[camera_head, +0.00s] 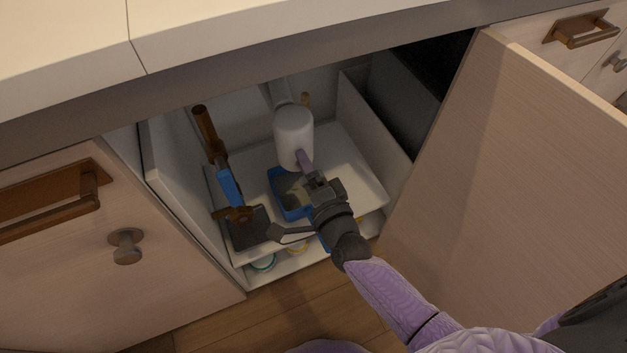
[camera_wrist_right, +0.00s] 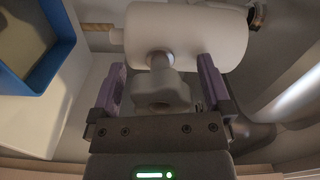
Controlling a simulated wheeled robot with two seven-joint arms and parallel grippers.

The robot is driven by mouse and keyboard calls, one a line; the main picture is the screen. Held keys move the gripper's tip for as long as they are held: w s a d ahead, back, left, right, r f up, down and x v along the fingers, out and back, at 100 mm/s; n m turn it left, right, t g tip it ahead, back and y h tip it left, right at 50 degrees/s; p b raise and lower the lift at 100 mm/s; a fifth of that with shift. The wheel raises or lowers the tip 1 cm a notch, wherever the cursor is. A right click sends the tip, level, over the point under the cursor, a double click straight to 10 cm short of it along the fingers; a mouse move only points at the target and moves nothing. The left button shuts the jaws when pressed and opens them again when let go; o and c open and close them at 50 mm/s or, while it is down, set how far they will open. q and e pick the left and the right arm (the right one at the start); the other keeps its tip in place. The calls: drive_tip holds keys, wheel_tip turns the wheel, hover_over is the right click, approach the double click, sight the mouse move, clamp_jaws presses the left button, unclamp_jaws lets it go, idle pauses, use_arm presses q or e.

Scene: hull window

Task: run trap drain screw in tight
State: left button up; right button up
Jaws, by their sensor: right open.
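The trap is a white cylinder (camera_head: 293,130) on a pale pipe inside the open cabinet; it also fills the top of the right wrist view (camera_wrist_right: 195,32). The drain screw has a pale lobed knob (camera_wrist_right: 160,92) and a short round stem meeting the trap's side; whether it is fully seated I cannot tell. My right gripper (camera_head: 303,160) reaches in at the trap. In the right wrist view its purple fingers (camera_wrist_right: 162,75) are open, one on each side of the knob, with visible gaps. In the head view the gripper hides the screw. My left gripper is not in view.
A blue-rimmed tray (camera_head: 274,187) sits below the trap on the white shelf. A blue and brown tool (camera_head: 229,187) stands left of it, near a dark flat piece (camera_head: 250,230). Small jars (camera_head: 263,263) sit lower down. The open door (camera_head: 510,170) bounds the right side.

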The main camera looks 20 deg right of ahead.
use_arm(q)
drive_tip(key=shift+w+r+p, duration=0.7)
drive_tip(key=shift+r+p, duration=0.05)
drive_tip(key=shift+p, duration=0.25)
use_arm(e)
drive_tip(key=s, duration=0.7)
drive_tip(key=shift+d, duration=0.15)
